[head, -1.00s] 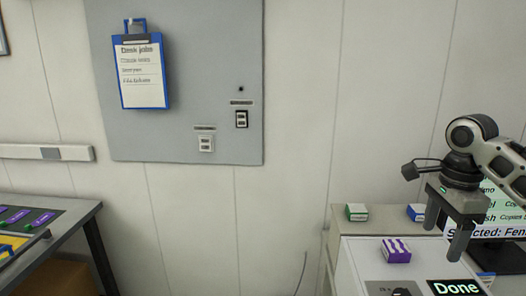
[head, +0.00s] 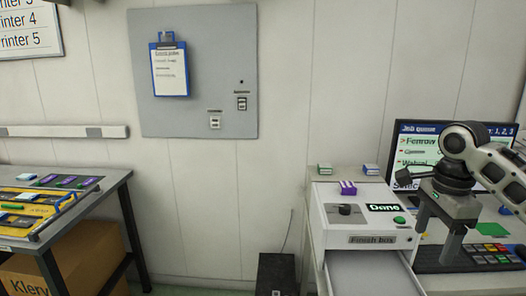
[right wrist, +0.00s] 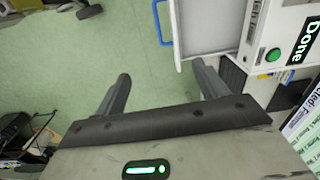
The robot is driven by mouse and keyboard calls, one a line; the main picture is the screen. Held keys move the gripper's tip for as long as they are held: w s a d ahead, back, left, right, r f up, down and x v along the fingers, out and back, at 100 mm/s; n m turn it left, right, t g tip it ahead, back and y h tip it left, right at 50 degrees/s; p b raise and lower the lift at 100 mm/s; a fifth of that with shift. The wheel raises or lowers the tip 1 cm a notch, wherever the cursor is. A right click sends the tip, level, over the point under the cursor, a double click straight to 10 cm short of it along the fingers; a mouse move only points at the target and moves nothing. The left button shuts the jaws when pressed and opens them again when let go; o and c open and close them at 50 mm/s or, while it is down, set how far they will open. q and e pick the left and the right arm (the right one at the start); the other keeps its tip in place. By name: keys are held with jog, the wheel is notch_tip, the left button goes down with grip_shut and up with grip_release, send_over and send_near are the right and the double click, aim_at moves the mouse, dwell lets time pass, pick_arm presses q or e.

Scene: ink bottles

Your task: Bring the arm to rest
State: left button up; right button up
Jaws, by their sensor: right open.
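My right gripper (head: 437,236) is open and empty at the right of the head view, in front of the monitor and keyboard. In the right wrist view its two fingers (right wrist: 163,88) are spread, with green floor between and beyond them. The right arm comes in from the right edge. My left gripper is not in view.
A white finish box (head: 366,217) with a green button and "Done" display has its drawer (head: 372,272) open below. The monitor (head: 420,135) and keyboard (head: 470,258) are at right. A work table (head: 110,186) stands left.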

jog(key=a+f+n+t+y, duration=0.1)
jog(key=a+f+n, duration=0.3)
jog(key=a+f, duration=0.3)
jog(key=s+a+f+n+t+y, duration=0.15)
jog(key=a+f+n, duration=0.25)
jog(key=f, duration=0.6)
jog(key=a+f+n+t+y, duration=0.1)
jog(key=a+f+n+t, duration=0.1)
jog(key=a+f+n, duration=0.35)
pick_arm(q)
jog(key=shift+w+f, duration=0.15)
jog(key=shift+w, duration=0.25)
pick_arm(e)
jog(key=s+a+f+n+t, duration=0.1)
jog(key=s+f+n, duration=0.3)
jog(key=s, duration=0.4)
jog(key=s+a+f+n+t, duration=0.2)
jog(key=s+f+n+t, duration=0.2)
jog(key=s, duration=0.5)
jog(key=shift+f+h, duration=0.45)
jog(key=shift+f, duration=0.15)
